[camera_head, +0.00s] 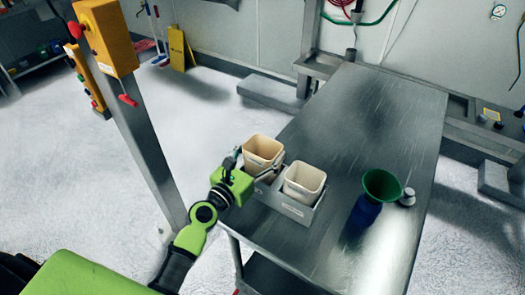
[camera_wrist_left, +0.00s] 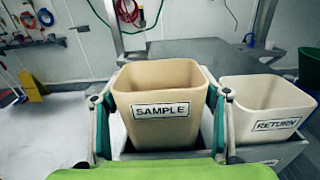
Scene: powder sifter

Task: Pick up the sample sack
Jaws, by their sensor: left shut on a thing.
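The sample sack is a tan, open-topped square container (camera_wrist_left: 162,118) labelled "SAMPLE", and it also shows in the head view (camera_head: 263,147). My left gripper (camera_wrist_left: 160,125) has a finger on each side of it and is shut on it. In the head view my left gripper (camera_head: 258,168) reaches it from the left, at the table's near-left edge. The sack is upright, at the left part of a grey metal tray (camera_head: 284,207). Its lower part is hidden, so I cannot tell whether it touches the tray. My right gripper is not in view.
A cream "RETURN" container (camera_head: 303,182) stands in the tray, just right of the sack. A blue bottle with a green funnel (camera_head: 381,184) and a small grey lidded item (camera_head: 407,197) stand farther right. The back of the metal table (camera_head: 370,105) is clear. A steel post (camera_head: 145,150) rises at left.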

